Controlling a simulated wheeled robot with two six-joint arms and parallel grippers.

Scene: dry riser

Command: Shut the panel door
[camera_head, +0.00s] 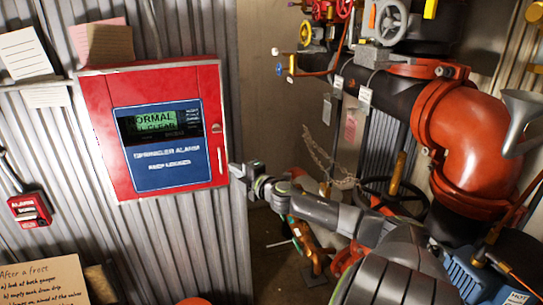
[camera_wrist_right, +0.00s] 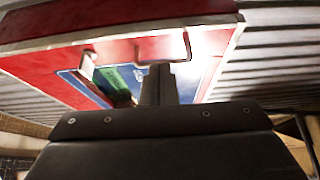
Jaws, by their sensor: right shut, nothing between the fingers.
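The red panel (camera_head: 160,125) hangs on the corrugated wall at the left of the head view. Its door front lies flat over the box, and I see no gap along its edges. A blue plate and a green display reading "NORMAL" are on it. A pale upright handle (camera_head: 220,160) is near its right edge, below a small lock (camera_head: 215,128). My right gripper (camera_head: 236,172) is shut and empty, just right of the door's lower right edge. In the wrist view the shut fingers (camera_wrist_right: 157,84) point at the red door (camera_wrist_right: 125,52) near a metal handle (camera_wrist_right: 166,45); contact is unclear.
Red and dark pipes (camera_head: 475,140) with valve wheels fill the right side, close to my right arm. A small red alarm box (camera_head: 29,208) hangs on the wall at left. Paper notes surround the panel. A bare brown wall stands between panel and pipes.

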